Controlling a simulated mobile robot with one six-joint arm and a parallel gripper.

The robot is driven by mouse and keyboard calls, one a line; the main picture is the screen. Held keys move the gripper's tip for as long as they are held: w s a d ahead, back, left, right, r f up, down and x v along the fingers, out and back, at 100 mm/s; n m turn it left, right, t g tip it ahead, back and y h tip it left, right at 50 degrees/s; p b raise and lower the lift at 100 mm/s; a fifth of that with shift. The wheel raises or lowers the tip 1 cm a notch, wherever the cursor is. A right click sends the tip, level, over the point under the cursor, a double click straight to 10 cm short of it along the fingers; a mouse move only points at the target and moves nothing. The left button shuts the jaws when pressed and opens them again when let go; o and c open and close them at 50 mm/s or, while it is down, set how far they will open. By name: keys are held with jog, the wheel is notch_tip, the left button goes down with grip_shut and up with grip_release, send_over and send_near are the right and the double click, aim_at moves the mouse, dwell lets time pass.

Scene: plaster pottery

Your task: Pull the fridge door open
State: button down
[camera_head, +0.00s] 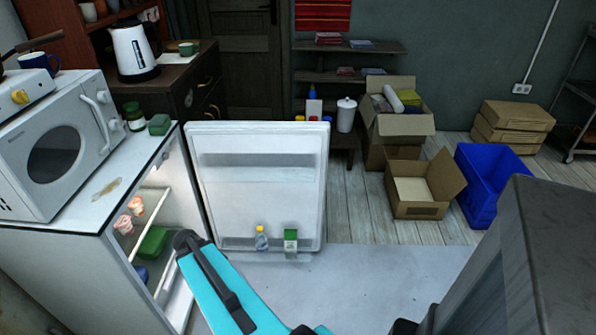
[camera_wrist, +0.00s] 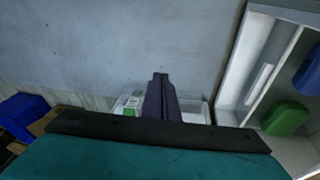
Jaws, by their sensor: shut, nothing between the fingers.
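The white fridge (camera_head: 75,255) stands at the left in the head view. Its door (camera_head: 257,180) is wide open, swung out to the right, with its inner side showing. A small bottle (camera_head: 262,238) and a green-and-white carton (camera_head: 290,240) sit in the door's bottom shelf. My teal arm reaches up from the bottom, in front of the opening. In the wrist view my gripper (camera_wrist: 160,80) has its dark fingers together, with nothing between them. The carton (camera_wrist: 131,103) and part of the door shelf show behind the fingers. The door handle is hidden.
A microwave (camera_head: 55,145) stands on the fridge. Inside are pink cups (camera_head: 136,205) and a green container (camera_head: 152,242), also in the wrist view (camera_wrist: 285,119). Cardboard boxes (camera_head: 425,188) and a blue crate (camera_head: 490,180) stand at the back right.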

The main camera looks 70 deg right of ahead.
aim_at(298, 173)
jog(key=s+d+r+m+h+p, duration=0.1)
jog(key=s+d+r+m, duration=0.3)
jog(key=d+r, duration=0.5)
jog(key=s+d+r+m+h+p, duration=0.1)
jog(key=s+d+r+m, duration=0.3)
jog(key=d+r, duration=0.6)
jog(key=s+d+r+m+h+p, duration=0.2)
jog(key=s+d+r+m, duration=0.2)
jog(key=d+r, duration=0.5)
jog(key=d+m, duration=0.1)
jog(key=m, duration=0.1)
jog(key=shift+s+r+m+g+p, duration=0.15)
jog(key=shift+r+m+g+p, duration=0.1)
jog(key=shift+m+g+p, duration=0.15)
jog(key=shift+d+f, duration=0.1)
jog(key=shift+d, duration=0.05)
jog(key=shift+d+f+p, duration=0.5)
jog(key=shift+d+f, duration=0.8)
jog(key=shift+d, duration=0.25)
jog(key=shift+d+f+p, duration=0.45)
jog(key=shift+d+f, duration=0.85)
jog(key=shift+d, duration=0.25)
jog(key=shift+d+f+p, duration=0.5)
jog(key=shift+d+f, duration=0.8)
jog(key=shift+d, duration=0.25)
